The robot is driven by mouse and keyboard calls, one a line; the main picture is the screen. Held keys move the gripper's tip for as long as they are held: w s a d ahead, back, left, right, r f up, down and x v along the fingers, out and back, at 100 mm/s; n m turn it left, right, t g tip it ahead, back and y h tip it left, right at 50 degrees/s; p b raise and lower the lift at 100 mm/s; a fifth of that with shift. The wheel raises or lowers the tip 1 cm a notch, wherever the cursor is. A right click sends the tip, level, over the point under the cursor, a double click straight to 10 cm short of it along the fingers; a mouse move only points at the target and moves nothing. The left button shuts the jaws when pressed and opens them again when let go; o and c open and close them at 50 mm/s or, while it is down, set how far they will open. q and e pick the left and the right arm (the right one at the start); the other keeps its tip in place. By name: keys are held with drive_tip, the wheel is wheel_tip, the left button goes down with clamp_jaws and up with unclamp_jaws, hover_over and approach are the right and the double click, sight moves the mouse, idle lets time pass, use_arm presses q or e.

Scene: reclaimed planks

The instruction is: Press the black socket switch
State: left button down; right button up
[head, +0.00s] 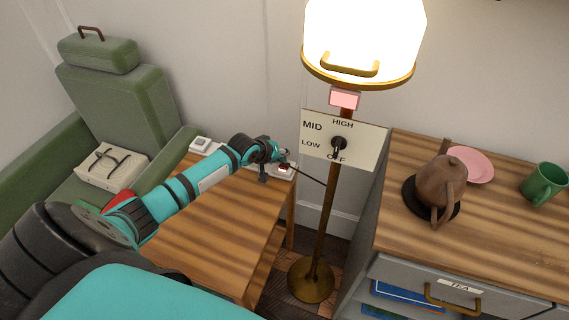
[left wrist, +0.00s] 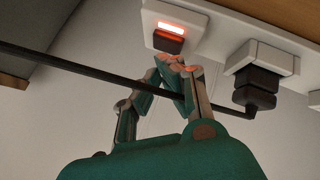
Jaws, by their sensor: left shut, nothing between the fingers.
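The black socket switch (left wrist: 168,43) sits in a white block of the socket strip (left wrist: 195,22) in the left wrist view. A strip above its dark face glows orange-red. My left gripper (left wrist: 178,66) is shut and empty, its fingertips right at the lower edge of the switch; I cannot tell if they touch. In the head view my left gripper (head: 283,157) is at the white strip (head: 288,175) along the back of the wooden table, and partly hides it. My right gripper is not in view.
A black plug (left wrist: 255,87) sits in the strip beside the switch, and a dark cable (left wrist: 70,67) crosses near the fingers. A lit floor lamp (head: 325,220) with a dial plate (head: 370,143) stands just right of the gripper. The wooden table top (head: 215,225) is mostly clear.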

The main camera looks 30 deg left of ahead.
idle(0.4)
use_arm(q)
drive_tip(key=shift+f, duration=0.15)
drive_tip(key=shift+f, duration=0.3)
drive_tip(key=shift+r, duration=0.1)
drive_tip(key=shift+r+p, duration=0.35)
drive_tip(key=shift+p, duration=0.4)
wheel_tip(320, 180, up, 6)
drive_tip(key=p, duration=0.6)
drive_tip(key=shift+p, duration=0.4)
